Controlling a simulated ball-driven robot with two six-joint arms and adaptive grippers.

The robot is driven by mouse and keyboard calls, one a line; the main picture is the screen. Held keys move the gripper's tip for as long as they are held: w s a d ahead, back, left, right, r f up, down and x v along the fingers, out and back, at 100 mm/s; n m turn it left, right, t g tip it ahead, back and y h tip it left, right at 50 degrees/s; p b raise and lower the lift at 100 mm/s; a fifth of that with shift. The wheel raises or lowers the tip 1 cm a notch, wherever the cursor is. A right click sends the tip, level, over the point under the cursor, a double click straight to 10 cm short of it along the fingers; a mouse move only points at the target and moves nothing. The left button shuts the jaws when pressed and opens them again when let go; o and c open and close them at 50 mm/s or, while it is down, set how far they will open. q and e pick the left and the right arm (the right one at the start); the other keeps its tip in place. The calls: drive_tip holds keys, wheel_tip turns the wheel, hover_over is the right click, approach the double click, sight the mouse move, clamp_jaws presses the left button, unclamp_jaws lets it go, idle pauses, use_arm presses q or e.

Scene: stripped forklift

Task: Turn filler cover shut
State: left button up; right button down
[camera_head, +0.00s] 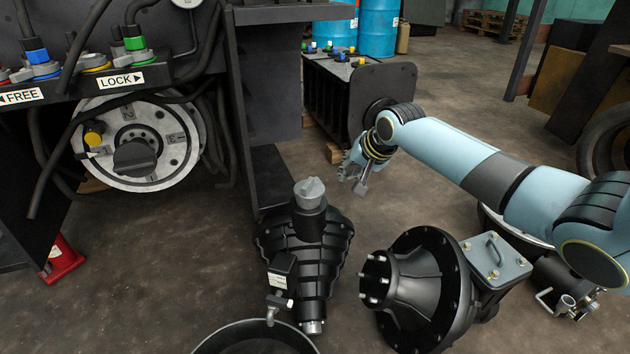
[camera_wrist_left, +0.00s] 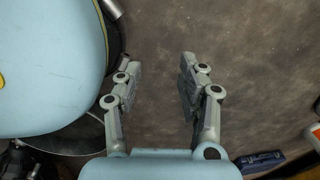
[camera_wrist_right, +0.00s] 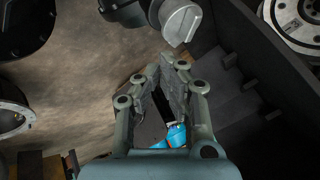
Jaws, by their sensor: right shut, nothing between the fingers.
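The filler cover looks to be the grey ridged cap (camera_head: 309,188) on the neck of the black ribbed housing (camera_head: 303,240), which stands on the floor. It also shows at the top of the right wrist view (camera_wrist_right: 181,20), seated on its dark neck. My right gripper (camera_head: 353,178) is to the right of the cap in the head view, shut, empty and apart from it. Its fingertips (camera_wrist_right: 165,68) lie just below the cap in the right wrist view. My left gripper (camera_wrist_left: 156,65) is open and empty over bare floor, outside the head view.
A dark upright panel (camera_head: 236,110) rises left behind the housing. A round plate (camera_head: 172,160) with a dark knob is further left. A black flanged unit (camera_head: 425,285) stands right of the housing, and a dark basin (camera_head: 250,325) is in front. Blue drums (camera_head: 378,28) stand behind.

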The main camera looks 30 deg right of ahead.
sight(311, 185)
drive_tip(key=b+x, duration=0.2)
drive_tip(key=x, duration=0.2)
drive_tip(key=a+b+x, duration=0.1)
drive_tip(key=b+x, duration=0.2)
drive_tip(key=w+b+x, duration=0.1)
drive_tip(key=b+x, duration=0.2)
drive_tip(key=x, duration=0.1)
drive_tip(key=shift+w+a+r, duration=0.1)
drive_tip(key=shift+w+a, duration=0.1)
drive_tip(key=shift+a, duration=0.15)
use_arm(q)
drive_tip(key=w+d+r+t, duration=0.1)
drive_tip(key=w+d+r, duration=0.1)
drive_tip(key=w+r, duration=0.4)
drive_tip(key=w+d+r+t, duration=0.1)
drive_tip(key=w+d+r, duration=0.2)
drive_tip(key=r, duration=0.6)
drive_tip(key=shift+w+h, duration=0.4)
drive_tip(key=shift+w, duration=1)
use_arm(e)
drive_tip(key=shift+w+a+r, duration=0.25)
drive_tip(key=shift+w+a, duration=0.1)
drive_tip(key=shift+w, duration=0.2)
use_arm(q)
drive_tip(key=shift+r, duration=0.1)
